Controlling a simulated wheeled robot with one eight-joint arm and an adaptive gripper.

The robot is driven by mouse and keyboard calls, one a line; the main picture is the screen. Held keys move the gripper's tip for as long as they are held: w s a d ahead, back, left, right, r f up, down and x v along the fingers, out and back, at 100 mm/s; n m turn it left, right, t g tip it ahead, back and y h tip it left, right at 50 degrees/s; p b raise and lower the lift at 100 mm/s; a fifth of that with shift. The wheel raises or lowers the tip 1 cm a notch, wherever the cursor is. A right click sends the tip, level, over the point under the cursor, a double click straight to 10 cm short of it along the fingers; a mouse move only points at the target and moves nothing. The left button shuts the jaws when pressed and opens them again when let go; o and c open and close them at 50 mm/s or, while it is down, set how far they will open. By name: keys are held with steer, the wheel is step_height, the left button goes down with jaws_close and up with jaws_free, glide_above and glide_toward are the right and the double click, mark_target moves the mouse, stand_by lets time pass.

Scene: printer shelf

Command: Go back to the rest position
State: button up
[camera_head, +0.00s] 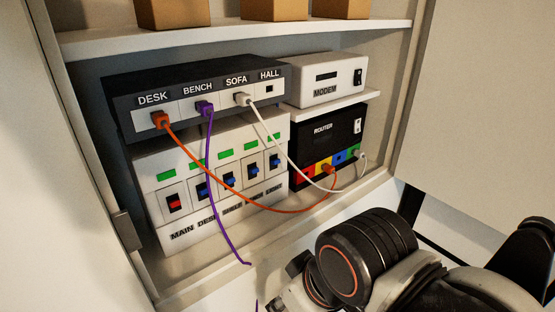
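My arm (365,262), with dark round joints and pale links, shows at the lower right, in front of the cabinet and apart from the devices. My gripper's fingertips do not show, so I cannot see whether it holds anything. The dark patch panel (190,80) has ports marked DESK, BENCH, SOFA and HALL. An orange cable (265,209) runs from DESK to the black router (325,135). A white cable (291,160) runs from SOFA to the router's right side. A purple cable (209,170) hangs from BENCH past the cabinet's lower edge; its far end is hidden. HALL is empty.
A white breaker box (155,225) with a red switch and several blue ones stands under the panel. A white modem (328,80) sits above the router. Cardboard boxes (275,8) stand on the upper shelf (230,37). An open door (480,110) borders the right side.

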steer(key=w+d+f+m+t+h+b, duration=0.1)
steer(key=w+d+f+m+b, duration=0.2)
steer(key=d+f+b, duration=0.3)
steer(key=w+d+f+m+t+h+b, duration=0.1)
steer(key=w+d+f+m+t+b, duration=0.1)
steer(key=d+f+b, duration=0.4)
steer(key=w+d+m+b, duration=0.1)
steer(key=d+m, duration=0.1)
steer(key=d, duration=0.2)
steer(key=shift+w+d+f+t+h, duration=0.25)
steer(key=shift+w+t+h, duration=0.05)
steer(key=shift+w, duration=0.05)
